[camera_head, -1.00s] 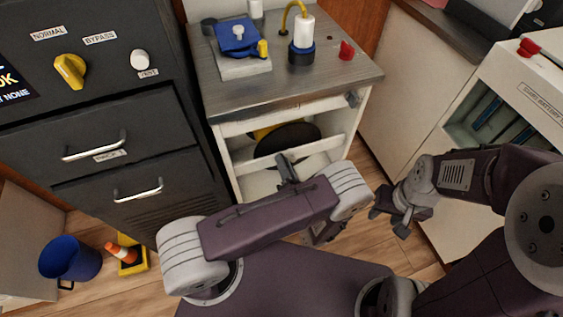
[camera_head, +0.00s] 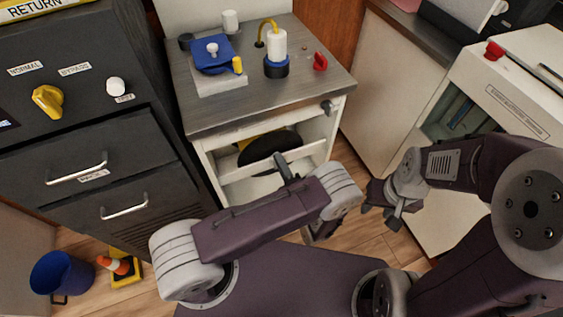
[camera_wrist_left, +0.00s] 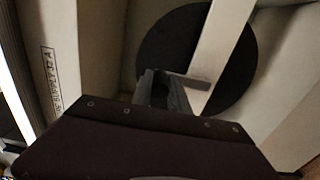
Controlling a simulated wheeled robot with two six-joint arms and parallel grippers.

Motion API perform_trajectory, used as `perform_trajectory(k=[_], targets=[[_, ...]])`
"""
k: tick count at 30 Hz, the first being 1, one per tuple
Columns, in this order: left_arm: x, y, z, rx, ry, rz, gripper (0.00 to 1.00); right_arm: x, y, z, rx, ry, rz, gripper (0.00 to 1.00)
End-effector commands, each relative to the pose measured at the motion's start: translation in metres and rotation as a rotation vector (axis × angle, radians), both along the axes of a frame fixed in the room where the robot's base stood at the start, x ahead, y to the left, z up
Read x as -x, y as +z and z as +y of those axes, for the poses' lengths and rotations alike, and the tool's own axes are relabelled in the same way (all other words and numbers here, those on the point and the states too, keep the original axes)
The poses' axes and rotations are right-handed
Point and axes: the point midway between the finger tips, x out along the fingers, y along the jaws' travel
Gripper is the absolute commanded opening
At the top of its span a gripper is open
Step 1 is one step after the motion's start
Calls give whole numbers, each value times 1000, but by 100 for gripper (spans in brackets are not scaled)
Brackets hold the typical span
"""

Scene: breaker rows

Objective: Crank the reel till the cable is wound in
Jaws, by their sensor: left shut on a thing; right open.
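A dark round disc (camera_head: 270,150), which looks like the reel, sits inside the white cabinet with a patch of yellow behind it. It also shows in the left wrist view (camera_wrist_left: 178,50), partly covered by a white crossbar (camera_wrist_left: 222,45). My left gripper (camera_head: 284,166) is at the cabinet's open front, below the disc. I cannot make out a crank or the cable's end. My right gripper (camera_head: 388,205) is open and empty, right of the cabinet.
On the cabinet's metal top (camera_head: 290,95) stand a blue device (camera_head: 213,62), a white cylinder with a yellow tube (camera_head: 276,45) and a red knob (camera_head: 320,61). Dark drawers (camera_head: 110,180) stand left.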

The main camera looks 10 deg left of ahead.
Motion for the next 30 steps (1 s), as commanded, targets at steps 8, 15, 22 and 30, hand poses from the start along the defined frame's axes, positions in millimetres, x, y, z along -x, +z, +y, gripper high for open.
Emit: perform_trajectory(k=[8, 15, 22, 30], targets=[[0, -1, 0, -24, -2, 18, 0, 0, 1, 0, 0, 0, 0, 43], [0, -1, 0, -25, -3, 18, 0, 0, 1, 0, 0, 0, 0, 43], [0, -1, 0, -24, -2, 18, 43, 0, 1, 0, 0, 0, 0, 43], [2, 0, 1, -25, 0, 18, 43, 0, 2, 0, 0, 0, 0, 43]])
